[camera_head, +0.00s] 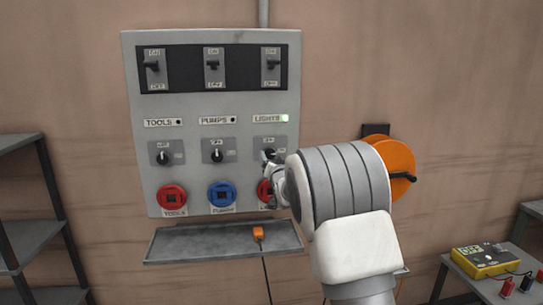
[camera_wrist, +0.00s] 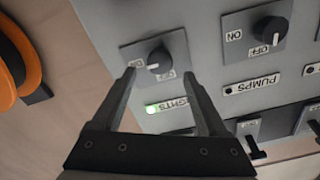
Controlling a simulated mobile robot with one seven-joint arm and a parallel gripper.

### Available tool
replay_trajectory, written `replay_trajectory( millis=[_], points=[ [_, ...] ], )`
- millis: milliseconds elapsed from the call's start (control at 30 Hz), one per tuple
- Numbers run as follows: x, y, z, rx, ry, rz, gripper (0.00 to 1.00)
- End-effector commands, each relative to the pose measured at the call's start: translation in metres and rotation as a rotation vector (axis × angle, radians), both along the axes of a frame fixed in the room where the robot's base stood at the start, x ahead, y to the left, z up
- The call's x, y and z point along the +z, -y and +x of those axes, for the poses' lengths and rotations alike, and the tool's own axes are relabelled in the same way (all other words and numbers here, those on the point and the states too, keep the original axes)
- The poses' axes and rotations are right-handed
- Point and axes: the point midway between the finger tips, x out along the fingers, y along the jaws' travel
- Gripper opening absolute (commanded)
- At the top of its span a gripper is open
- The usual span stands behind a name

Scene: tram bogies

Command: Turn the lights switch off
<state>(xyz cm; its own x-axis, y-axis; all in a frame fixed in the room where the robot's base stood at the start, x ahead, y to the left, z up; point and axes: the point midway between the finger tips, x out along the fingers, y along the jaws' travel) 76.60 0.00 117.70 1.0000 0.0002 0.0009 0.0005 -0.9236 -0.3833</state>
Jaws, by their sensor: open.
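The lights switch is a black rotary knob on a grey plate, under the "LIGHTS" label, in the right column of the wall panel (camera_head: 136,110). In the wrist view, which is upside down, the knob (camera_wrist: 160,57) sits just beyond and between my fingertips. Its white mark points to the lower left there. The green lamp (camera_head: 284,118) by the label is lit; it also shows in the wrist view (camera_wrist: 151,109). My gripper (camera_wrist: 158,74) is open with a finger either side of the knob; contact cannot be told. In the head view my arm partly hides the knob (camera_head: 268,154).
The pumps knob (camera_wrist: 269,30) is beside it, and the tools knob (camera_head: 163,157) is farther left. Lever switches (camera_head: 213,65) line the panel's top. Sockets and a grey shelf (camera_head: 200,243) lie below. An orange reel (camera_head: 401,165) hangs on the right.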

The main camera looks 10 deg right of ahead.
Motion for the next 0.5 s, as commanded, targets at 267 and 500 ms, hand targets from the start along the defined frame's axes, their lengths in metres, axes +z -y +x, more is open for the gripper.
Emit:
replay_trajectory(
  millis=[267,500],
  points=[
    [0.000,0.001,0.030,-0.001,0.000,-0.001,0.76],
    [0.000,0.001,0.038,-0.001,0.000,-0.001,0.76]
  ],
)
